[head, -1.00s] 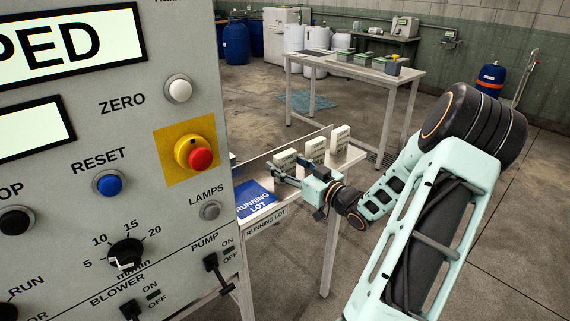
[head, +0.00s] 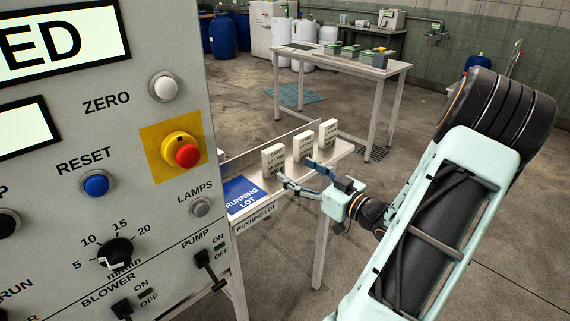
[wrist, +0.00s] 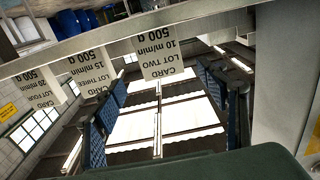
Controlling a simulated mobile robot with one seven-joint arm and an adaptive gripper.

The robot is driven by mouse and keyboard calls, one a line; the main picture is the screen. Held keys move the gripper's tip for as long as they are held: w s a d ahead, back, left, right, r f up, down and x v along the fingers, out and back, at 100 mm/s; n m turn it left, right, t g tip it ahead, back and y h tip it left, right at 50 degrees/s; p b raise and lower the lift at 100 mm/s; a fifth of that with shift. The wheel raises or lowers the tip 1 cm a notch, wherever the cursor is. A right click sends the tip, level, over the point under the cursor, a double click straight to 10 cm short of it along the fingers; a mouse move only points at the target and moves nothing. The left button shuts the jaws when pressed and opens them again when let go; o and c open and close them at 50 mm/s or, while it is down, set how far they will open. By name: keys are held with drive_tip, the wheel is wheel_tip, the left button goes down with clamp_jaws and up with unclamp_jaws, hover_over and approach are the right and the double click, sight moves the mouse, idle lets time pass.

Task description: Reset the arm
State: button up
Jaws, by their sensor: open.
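My gripper (head: 297,173) is open and empty in the head view, with its blue-padded fingers spread. It is in front of a narrow shelf (head: 248,213) that carries three upright white cards, a near one (head: 273,161), a middle one (head: 303,146) and a far one (head: 328,134). In the wrist view, my gripper (wrist: 163,110) also shows spread fingers with nothing held. That view shows the cards upside down: LOT TWO (wrist: 163,58), LOT THREE (wrist: 90,74) and LOT FOUR (wrist: 38,92). I cannot tell the exact gap between fingers and cards.
A control panel (head: 75,190) with knobs, switches and a red stop button (head: 187,155) fills the left side. A blue RUNNING LOT plate (head: 242,195) lies on the shelf's near end. A table (head: 330,64) with grey-green boxes stands behind. Open floor lies to the right.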

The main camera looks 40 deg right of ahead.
drive_tip(key=shift+s, duration=1.05)
drive_tip(key=shift+w, duration=0.1)
